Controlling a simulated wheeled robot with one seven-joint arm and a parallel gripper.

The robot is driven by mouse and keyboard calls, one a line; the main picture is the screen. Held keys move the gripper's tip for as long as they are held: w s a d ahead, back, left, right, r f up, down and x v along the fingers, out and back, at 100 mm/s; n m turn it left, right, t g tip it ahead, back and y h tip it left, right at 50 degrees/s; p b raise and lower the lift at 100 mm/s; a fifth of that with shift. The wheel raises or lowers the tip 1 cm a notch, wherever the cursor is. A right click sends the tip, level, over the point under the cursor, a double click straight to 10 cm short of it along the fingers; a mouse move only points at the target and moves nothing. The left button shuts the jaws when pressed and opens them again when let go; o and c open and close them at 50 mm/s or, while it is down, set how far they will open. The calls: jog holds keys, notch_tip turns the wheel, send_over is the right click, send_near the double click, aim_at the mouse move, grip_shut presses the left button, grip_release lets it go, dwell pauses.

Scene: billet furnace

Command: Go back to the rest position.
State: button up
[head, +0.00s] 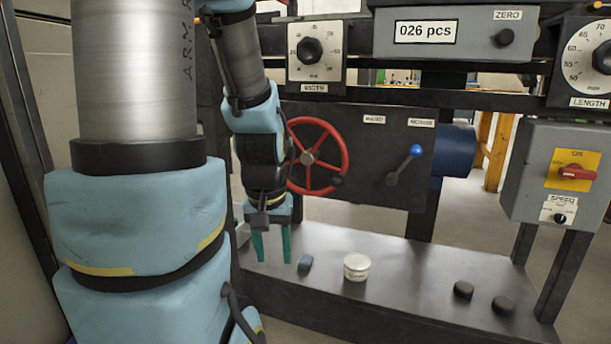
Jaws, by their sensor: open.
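My gripper (271,246) hangs pointing down on the left of the picture, its two teal fingers apart with nothing between them. It is above the left part of the dark bench ledge (410,264), in front of the panel with the red handwheel (344,152). My arm comes down beside the wheel and covers part of its left rim. A small blue-grey block (305,264) lies on the ledge just right of the fingers, apart from them.
A white-lidded jar (356,267) and two dark round pieces (463,290) stand on the ledge. A lever with a blue knob (404,165) juts from the panel. A grey switch box (562,178) stands at right. A counter box (443,32) reads 026 pcs.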

notch_tip(320, 180, up, 38)
jog(key=p, duration=3.8)
jog(key=shift+s+a, duration=0.15)
jog(key=shift+a, duration=0.1)
